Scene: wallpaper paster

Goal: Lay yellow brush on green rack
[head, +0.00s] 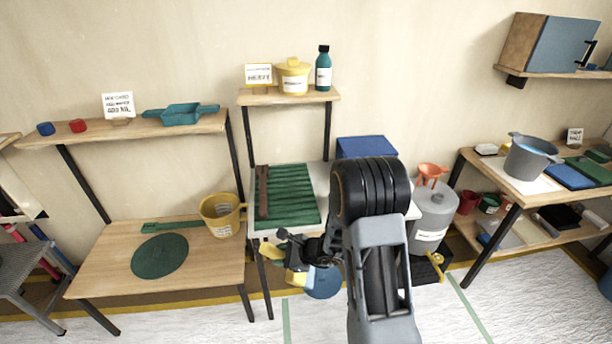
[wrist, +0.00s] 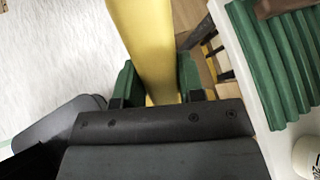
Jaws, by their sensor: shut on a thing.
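The yellow brush (wrist: 145,45) is between the green-padded fingers of my gripper (wrist: 156,85) in the wrist view; its far end runs out of the top of the picture. In the head view my gripper (head: 300,256) is in front of the middle table, with part of the yellow brush (head: 297,278) showing below it. The green rack (head: 292,196) is a ridged piece lying on the white middle table, beyond my gripper. It also shows at the right of the wrist view (wrist: 268,62), apart from the brush. A brown bar (head: 263,192) lies along its left side.
A blue box (head: 361,148) is behind the rack's right side, and a grey container (head: 433,218) stands farther right. A yellow bucket (head: 221,214) and green disc (head: 159,256) are on the left table. A shelf (head: 260,97) with a yellow pot (head: 293,76) is above the rack.

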